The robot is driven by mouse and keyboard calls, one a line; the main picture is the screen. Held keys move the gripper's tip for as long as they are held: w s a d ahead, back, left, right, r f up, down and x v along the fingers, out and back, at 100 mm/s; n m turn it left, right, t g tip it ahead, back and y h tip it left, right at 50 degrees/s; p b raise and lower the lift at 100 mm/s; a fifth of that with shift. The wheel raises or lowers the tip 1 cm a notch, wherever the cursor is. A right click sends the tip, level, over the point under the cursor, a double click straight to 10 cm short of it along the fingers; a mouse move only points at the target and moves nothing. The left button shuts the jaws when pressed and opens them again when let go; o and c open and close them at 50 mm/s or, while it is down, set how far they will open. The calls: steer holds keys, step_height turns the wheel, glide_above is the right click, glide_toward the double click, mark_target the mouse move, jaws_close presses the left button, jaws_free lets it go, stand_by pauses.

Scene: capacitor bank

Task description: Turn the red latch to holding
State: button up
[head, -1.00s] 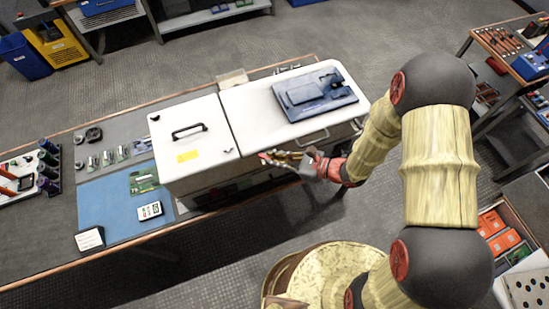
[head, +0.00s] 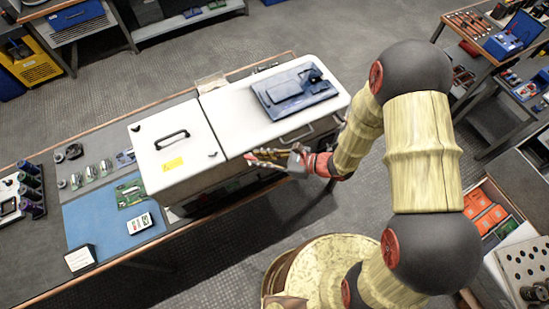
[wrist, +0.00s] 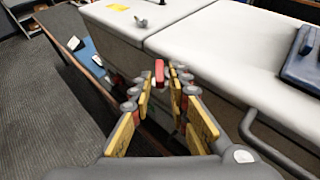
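The red latch (wrist: 159,72) shows in the wrist view as a small upright red bar on the front of the white-topped cabinet (wrist: 230,45), near the seam between its two lids. In the head view, a small red spot, probably the latch (head: 250,156), shows at the gripper's tip. My gripper (wrist: 161,80) has yellow-padded fingers, spread apart on either side of the latch in the wrist view. Its fingertips are close to the latch; I cannot tell whether they touch it. In the head view my gripper (head: 262,157) is at the cabinet's front edge.
A grey bar handle (wrist: 255,135) runs along the cabinet front to the right of my gripper. A dark blue device (head: 295,90) lies on the right lid. A black handle (head: 172,138) is on the left lid. Floor is open in front of the workbench.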

steer(key=v, duration=1.1)
steer(key=shift+d, duration=0.2)
